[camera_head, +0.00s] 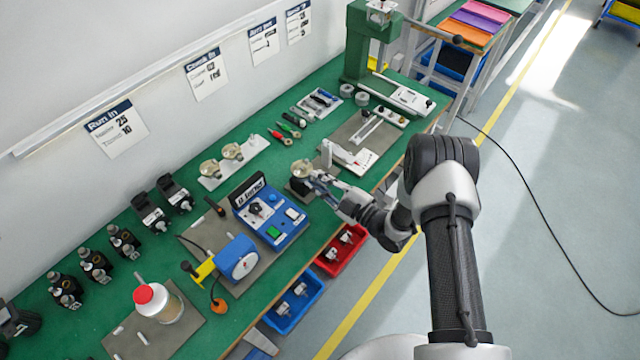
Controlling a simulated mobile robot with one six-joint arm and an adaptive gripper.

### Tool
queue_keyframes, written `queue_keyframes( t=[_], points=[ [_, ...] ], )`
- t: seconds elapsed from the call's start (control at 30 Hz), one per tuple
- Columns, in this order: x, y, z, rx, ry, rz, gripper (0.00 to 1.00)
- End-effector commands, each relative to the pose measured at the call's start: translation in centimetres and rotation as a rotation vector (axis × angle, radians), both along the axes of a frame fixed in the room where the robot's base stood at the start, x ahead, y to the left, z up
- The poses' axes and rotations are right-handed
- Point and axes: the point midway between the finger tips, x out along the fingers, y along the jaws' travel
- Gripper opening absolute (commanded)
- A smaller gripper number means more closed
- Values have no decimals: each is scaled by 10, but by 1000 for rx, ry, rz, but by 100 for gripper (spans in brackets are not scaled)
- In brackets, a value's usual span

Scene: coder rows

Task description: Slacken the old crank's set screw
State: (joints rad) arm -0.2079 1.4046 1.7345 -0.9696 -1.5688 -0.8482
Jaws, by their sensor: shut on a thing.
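My gripper (318,182) is at the near edge of the green bench, low beside a dark block (297,188). A round, brass-coloured unit (302,168) sits at this block, just up and left of the fingers. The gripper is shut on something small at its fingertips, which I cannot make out. The old crank and its set screw are too small or too hidden here to tell. I cannot tell whether the fingers touch the round unit. Two similar brass-coloured units stand on a white strip (236,161) further left.
A blue control box (270,212) stands left of my gripper. A white and grey fixture (345,158) is close on the right. Hand tools (287,127) lie behind. Red (341,250) and blue (293,303) bins hang below the bench edge. A green press (359,45) stands at the far end.

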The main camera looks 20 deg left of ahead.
Motion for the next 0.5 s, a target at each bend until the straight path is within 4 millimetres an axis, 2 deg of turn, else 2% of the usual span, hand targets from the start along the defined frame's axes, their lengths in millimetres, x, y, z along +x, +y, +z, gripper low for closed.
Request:
queue_keyframes(
  t=[0.5],
  points=[
    [-1, 2, -2, -184, -457, 3, 0]
  ],
)
